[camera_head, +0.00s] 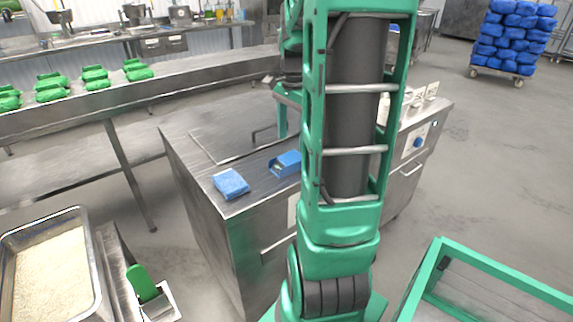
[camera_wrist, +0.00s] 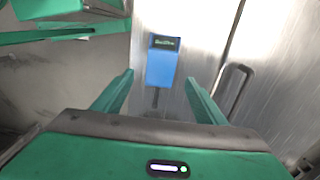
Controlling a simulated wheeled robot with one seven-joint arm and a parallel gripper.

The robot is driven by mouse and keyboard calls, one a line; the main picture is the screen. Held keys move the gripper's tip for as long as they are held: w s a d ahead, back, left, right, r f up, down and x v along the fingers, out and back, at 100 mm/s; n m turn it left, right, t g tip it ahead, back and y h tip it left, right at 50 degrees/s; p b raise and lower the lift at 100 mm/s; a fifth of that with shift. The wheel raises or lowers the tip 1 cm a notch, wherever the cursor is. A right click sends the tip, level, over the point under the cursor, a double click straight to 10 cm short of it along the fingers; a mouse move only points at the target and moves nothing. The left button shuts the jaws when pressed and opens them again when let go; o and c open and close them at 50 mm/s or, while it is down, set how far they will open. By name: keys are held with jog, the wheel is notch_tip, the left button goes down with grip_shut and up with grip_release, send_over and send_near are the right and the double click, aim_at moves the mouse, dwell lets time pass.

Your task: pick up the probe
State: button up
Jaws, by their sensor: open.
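The probe (camera_wrist: 161,66) shows in the wrist view as a blue body with a dark display carrying green lettering at its top end. A thin dark stem (camera_wrist: 155,98) runs from its lower end. My gripper (camera_wrist: 158,85) is open, with its two green fingers apart on either side of the probe's line, and nothing is held between them. I cannot tell whether the fingers are level with the probe. In the head view a blue box-like thing (camera_head: 286,164) lies on the steel counter (camera_head: 190,150), partly beside my arm; it may be the probe. My arm hides much there.
A blue folded cloth or sponge (camera_head: 231,183) lies near the counter's front left corner. A raised bar handle (camera_wrist: 233,88) stands right of the probe. A rice tray (camera_head: 88,262) is at lower left. Green packs (camera_head: 50,92) line a conveyor. A green frame (camera_head: 500,270) stands right.

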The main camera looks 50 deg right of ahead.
aim_at(291, 157)
jog(key=shift+w+f, duration=0.15)
jog(key=shift+f, duration=1.5)
jog(key=shift+w+f, duration=0.1)
jog(key=shift+f, duration=1.55)
jog(key=shift+c, duration=0.3)
jog(key=c, duration=1.1)
